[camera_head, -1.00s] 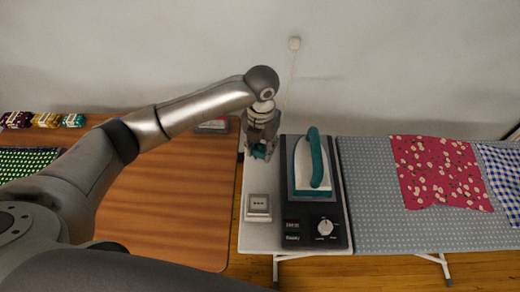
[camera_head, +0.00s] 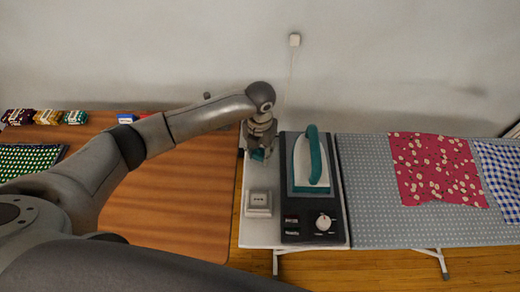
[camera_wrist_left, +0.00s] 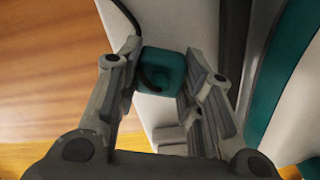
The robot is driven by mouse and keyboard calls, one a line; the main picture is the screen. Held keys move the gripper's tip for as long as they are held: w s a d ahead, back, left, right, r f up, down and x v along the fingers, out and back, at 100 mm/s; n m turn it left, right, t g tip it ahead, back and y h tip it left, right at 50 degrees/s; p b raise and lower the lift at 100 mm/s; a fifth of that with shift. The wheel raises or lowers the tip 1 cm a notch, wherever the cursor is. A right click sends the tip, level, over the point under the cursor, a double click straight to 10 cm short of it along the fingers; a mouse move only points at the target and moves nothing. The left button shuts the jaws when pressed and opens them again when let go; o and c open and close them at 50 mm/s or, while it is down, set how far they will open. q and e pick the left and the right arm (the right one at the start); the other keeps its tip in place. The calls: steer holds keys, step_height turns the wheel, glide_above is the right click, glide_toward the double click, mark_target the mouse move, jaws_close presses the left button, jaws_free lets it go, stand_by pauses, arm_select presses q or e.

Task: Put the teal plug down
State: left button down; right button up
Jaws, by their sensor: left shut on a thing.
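The teal plug (camera_wrist_left: 161,72) is a small teal block between the fingers of my left gripper (camera_wrist_left: 158,92) in the left wrist view. My left gripper (camera_head: 258,154) is shut on it. In the head view only a little of the teal plug (camera_head: 258,155) shows under the fingers, over the white surface (camera_head: 262,227) left of the iron. Whether the plug touches that surface I cannot tell. A dark cord shows by the plug in the wrist view. My right gripper is not in view.
A teal and white iron (camera_head: 312,165) stands on a dark base (camera_head: 296,224) just right of my gripper. A small grey box (camera_head: 259,202) with a socket-like face lies in front. A wooden table (camera_head: 180,190) is left, across a gap. A patterned ironing board (camera_head: 375,205) is right.

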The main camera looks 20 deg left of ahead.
mark_target(260, 152)
arm_select(q)
steer(key=shift+f, duration=0.3)
steer(key=c, duration=1)
jaws_free()
steer(key=shift+r, duration=0.1)
steer(key=shift+r, duration=0.25)
step_height(260, 152, up, 13)
steer(key=b, duration=0.3)
steer(key=shift+f, duration=0.2)
